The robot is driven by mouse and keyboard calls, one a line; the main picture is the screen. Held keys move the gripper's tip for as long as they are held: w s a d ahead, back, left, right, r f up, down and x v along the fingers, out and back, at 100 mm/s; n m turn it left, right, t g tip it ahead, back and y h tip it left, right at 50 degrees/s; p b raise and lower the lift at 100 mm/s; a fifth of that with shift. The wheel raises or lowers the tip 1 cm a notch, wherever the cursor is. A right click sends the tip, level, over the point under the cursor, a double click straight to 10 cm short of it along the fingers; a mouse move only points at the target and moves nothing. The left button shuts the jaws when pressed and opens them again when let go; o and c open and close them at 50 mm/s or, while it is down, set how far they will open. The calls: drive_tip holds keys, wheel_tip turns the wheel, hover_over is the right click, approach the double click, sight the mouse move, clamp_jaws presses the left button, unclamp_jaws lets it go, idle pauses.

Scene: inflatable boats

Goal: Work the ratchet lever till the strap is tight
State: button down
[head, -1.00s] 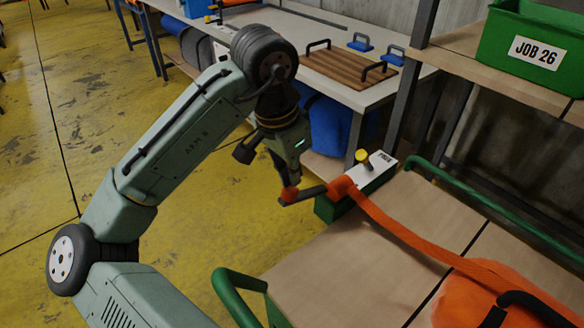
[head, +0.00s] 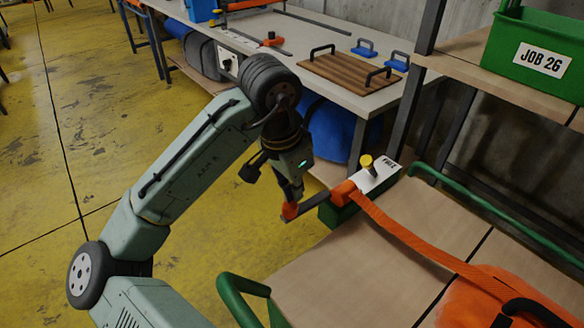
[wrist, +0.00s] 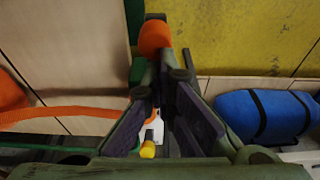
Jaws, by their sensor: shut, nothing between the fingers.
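The ratchet is a green block with a white plate (head: 376,178) and a yellow knob (head: 366,162) at the cart's far corner. Its dark lever (head: 314,203) sticks out left over the cart's edge and ends in an orange grip (head: 290,211). My gripper (head: 296,196) points down at this grip, its fingers shut with nothing between them. In the wrist view the orange grip (wrist: 154,38) shows just beyond the fingertips (wrist: 165,68); contact cannot be told. The orange strap (head: 410,237) runs from the ratchet to an orange bundle (head: 462,303); it looks fairly straight.
Green rails (head: 238,287) edge the wooden cart top (head: 345,265). A bench (head: 335,85) with a slatted board stands behind, with a blue roll (head: 335,130) below. A green bin (head: 535,50) marked JOB 26 sits on a shelf. The yellow floor at left is open.

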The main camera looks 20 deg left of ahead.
drive_tip(key=shift+s+d+r+p, duration=0.25)
drive_tip(key=shift+d+r+p, duration=0.45)
drive_tip(key=shift+p, duration=3.05)
drive_tip(key=shift+r, duration=0.25)
drive_tip(key=shift+w+a, duration=0.15)
drive_tip(key=shift+a, duration=0.1)
drive_tip(key=shift+w+a+r+p, duration=0.1)
drive_tip(key=shift+w+p, duration=0.05)
drive_tip(key=shift+p, duration=0.15)
drive_tip(key=shift+s+b+x, duration=0.2)
drive_tip(key=shift+b+x, duration=0.6)
drive_tip(key=shift+x, duration=0.35)
drive_tip(key=w+d+p+v, duration=0.1)
drive_tip(key=p+v, duration=0.6)
drive_tip(key=shift+a+r+p, duration=0.2)
drive_tip(key=shift+r+p, duration=0.15)
drive_tip(key=shift+p, duration=0.05)
drive_tip(key=shift+w, duration=0.1)
